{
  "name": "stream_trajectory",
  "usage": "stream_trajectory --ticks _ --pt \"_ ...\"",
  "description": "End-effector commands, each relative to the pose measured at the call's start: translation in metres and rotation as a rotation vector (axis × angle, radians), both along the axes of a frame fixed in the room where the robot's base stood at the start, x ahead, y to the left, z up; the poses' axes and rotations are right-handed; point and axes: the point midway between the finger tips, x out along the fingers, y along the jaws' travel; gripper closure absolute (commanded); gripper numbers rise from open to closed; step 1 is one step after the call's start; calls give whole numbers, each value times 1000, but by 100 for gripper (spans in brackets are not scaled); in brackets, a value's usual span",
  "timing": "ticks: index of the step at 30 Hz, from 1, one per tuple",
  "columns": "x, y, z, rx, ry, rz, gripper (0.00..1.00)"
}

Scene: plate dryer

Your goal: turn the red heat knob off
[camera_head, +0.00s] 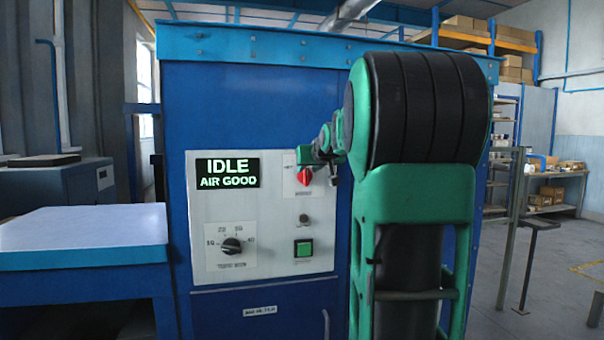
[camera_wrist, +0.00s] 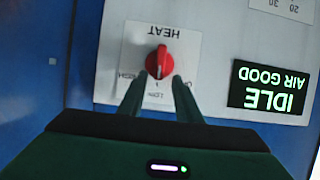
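The red heat knob (camera_wrist: 159,62) is on a white plate marked HEAT, seen upside down in the wrist view. Its labels are partly covered by my fingers. Its white mark points down in that view, toward the label that looks like LOW. My gripper (camera_wrist: 160,80) is open, one fingertip on each side of the knob's lower part, with small gaps showing. I cannot tell how deep the tips reach around it. In the head view the knob (camera_head: 304,176) shows at the panel's upper right, beside the end of my arm, which partly covers its plate.
The grey control panel (camera_head: 208,272) carries a display (camera_head: 227,172) reading IDLE, AIR GOOD. Below are a black timer knob (camera_head: 232,246), a green button (camera_head: 304,248) and a small dark round part (camera_head: 303,218). A blue table (camera_head: 85,240) stands at left.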

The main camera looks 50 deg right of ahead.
Motion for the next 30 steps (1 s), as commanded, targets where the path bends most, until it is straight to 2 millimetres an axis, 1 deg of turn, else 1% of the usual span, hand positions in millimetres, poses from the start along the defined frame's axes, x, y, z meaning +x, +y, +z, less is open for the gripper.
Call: stream_trajectory --ticks 3,6,17,18,21,25,26,27,30 --pt "11 -7 -5 0 0 -1 69" --pt "16 -10 -8 1 1 0 69" --pt "19 -12 -9 0 0 -1 69" --pt "19 -12 -9 0 0 -1 78" --pt "19 -11 -9 0 0 0 100" --pt "20 -11 -10 1 1 1 100" --pt "21 -2 -10 1 1 3 100" --pt "21 -5 -11 2 2 3 100" --pt "23 -6 -11 -3 6 7 100"
